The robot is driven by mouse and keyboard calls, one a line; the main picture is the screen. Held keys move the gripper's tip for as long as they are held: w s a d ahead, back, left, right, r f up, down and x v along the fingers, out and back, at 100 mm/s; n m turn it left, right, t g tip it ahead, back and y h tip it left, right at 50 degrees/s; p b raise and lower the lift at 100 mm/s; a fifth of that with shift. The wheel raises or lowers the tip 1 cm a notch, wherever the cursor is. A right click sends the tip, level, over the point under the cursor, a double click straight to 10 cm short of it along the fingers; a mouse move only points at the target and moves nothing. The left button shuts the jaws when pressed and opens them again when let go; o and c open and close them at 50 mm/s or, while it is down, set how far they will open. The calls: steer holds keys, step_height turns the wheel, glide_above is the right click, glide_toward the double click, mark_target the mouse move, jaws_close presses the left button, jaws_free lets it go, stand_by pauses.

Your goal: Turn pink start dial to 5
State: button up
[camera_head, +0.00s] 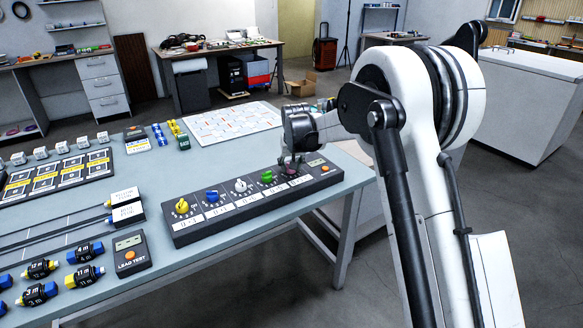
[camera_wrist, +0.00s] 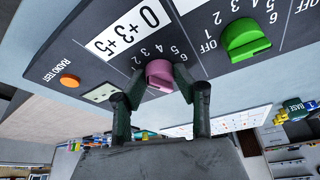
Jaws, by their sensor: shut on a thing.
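The pink start dial (camera_wrist: 160,73) is on the dark control panel (camera_wrist: 70,45), with numbers around it and a white label reading "0 +3 +5" beside it. My gripper (camera_wrist: 159,78) has one finger on each side of the pink dial and is shut on it. In the head view my gripper (camera_head: 292,160) reaches down onto the right part of the panel and mostly hides the pink dial. Which number the dial points to is not clear.
A green dial (camera_wrist: 245,39) sits beside the pink one. An orange button (camera_wrist: 69,81) marked "RADIO TEST" is on the panel's other side. A white board (camera_head: 230,122) lies behind.

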steer(key=m+h, duration=0.1)
steer(key=m, duration=0.2)
steer(key=shift+a+m, duration=0.15)
steer(key=shift+m, duration=0.15)
steer(key=m+g+h, duration=0.1)
steer(key=m+h, duration=0.1)
steer(key=m, duration=0.2)
steer(key=shift+a+m, duration=0.1)
steer(key=shift+m, duration=0.2)
steer(key=m+g+h, duration=0.1)
steer(key=m, duration=0.3)
steer(key=shift+w, duration=0.1)
steer(key=shift+m+g+h, duration=0.3)
steer(key=shift+m+g, duration=0.4)
steer(key=shift+m, duration=1.4)
steer(key=o, duration=1.1)
steer(key=shift+a, duration=0.1)
steer(key=shift+o, duration=0.2)
